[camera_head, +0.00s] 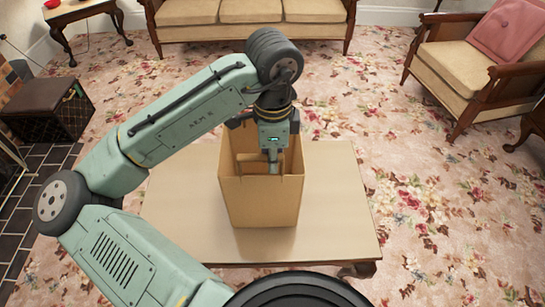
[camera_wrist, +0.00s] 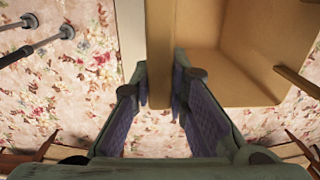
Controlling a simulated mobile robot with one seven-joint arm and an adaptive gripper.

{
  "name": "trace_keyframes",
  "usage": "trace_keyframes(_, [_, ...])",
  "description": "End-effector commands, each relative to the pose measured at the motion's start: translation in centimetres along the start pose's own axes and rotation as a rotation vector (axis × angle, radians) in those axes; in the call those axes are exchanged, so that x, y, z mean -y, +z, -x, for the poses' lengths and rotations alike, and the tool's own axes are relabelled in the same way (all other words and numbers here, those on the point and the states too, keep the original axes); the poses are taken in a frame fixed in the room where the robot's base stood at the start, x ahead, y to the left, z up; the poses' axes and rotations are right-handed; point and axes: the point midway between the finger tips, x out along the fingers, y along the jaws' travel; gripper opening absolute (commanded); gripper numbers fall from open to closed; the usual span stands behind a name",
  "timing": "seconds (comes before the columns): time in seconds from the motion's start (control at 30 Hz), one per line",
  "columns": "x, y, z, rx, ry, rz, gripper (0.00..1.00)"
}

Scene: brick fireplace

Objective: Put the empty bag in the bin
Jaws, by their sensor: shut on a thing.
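The empty bag (camera_head: 262,203) is an open-topped brown paper bag. It stands upright on the low wooden table (camera_head: 345,215), in the middle of the head view. My gripper (camera_head: 272,163) points down at the bag's open top, and its fingers are shut on one wall of the bag. In the wrist view the bag's wall (camera_wrist: 161,50) passes between the two fingers (camera_wrist: 160,88), with the bare inside of the bag (camera_wrist: 240,45) to the right.
A sofa (camera_head: 250,12) stands behind the table and a wooden armchair (camera_head: 460,65) at the right. A side table (camera_head: 85,13) is at the upper left. Dark hearth tiles (camera_head: 35,180) lie at the left. Flowered carpet (camera_head: 430,200) is clear right of the table.

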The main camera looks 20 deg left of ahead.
Motion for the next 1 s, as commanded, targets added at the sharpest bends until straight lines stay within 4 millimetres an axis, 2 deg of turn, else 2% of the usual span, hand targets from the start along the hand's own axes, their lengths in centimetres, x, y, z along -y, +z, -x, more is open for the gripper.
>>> trace_keyframes(0.1, [-0.07,-0.02,-0.76,0.000,0.000,-0.001,0.00])
trace_keyframes(0.47, [-0.08,-0.04,-1.26,-0.002,-0.001,-0.002,0.00])
trace_keyframes(0.5, [-0.06,-0.02,-1.15,-0.001,-0.001,-0.002,0.17])
trace_keyframes(0.7, [-0.07,-0.01,-1.12,-0.001,-0.001,-0.002,0.30])
trace_keyframes(0.8, [-0.07,-0.01,-1.12,-0.001,-0.001,-0.002,0.35])
trace_keyframes(1.0, [-0.06,-0.01,-1.11,-0.001,-0.001,-0.002,0.35])
